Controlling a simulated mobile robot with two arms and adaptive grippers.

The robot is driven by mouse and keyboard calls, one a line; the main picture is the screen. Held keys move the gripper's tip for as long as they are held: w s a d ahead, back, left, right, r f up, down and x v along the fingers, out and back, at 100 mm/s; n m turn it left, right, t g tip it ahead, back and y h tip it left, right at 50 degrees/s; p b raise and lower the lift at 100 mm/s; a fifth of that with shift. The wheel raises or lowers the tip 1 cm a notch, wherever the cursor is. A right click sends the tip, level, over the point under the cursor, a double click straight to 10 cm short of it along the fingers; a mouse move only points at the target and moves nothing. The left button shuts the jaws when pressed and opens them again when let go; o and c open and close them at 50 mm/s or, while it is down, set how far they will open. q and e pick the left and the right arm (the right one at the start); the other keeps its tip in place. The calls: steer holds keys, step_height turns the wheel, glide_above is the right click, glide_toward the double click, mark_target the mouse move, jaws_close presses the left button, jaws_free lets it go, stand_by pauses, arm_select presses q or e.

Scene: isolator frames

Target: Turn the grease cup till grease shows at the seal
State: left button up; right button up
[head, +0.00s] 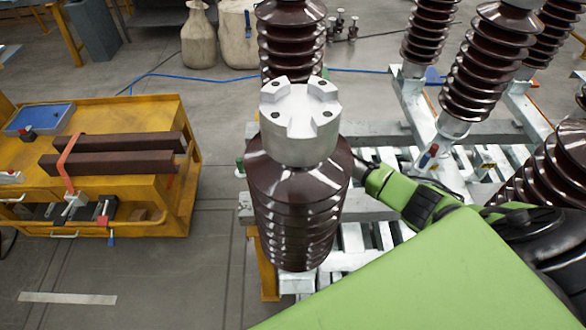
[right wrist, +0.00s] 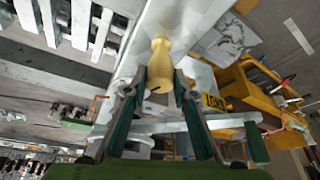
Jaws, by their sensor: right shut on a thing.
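The brass-yellow grease cup (right wrist: 161,58) shows in the right wrist view, upright in the picture on a pale metal frame. My right gripper (right wrist: 160,84) has its two fingers on either side of the cup's lower part and is shut on it. In the head view my right arm comes in from the right, and its gripper (head: 366,169) is partly hidden behind the large brown insulator (head: 300,205). The grease cup is hidden there. I cannot make out the seal or any grease in either view. My left gripper is not in view.
A yellow cart (head: 150,212) with brown bars (head: 115,150) and a blue tray (head: 40,118) stands at the left. More brown insulators (head: 470,85) stand on the pale frame (head: 410,85) at the right. A blue hose (head: 190,78) crosses the floor behind. Floor between cart and insulator is clear.

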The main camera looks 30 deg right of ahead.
stand_by(0.3)
steer(key=o, duration=1.1)
steer(key=v, duration=1.2)
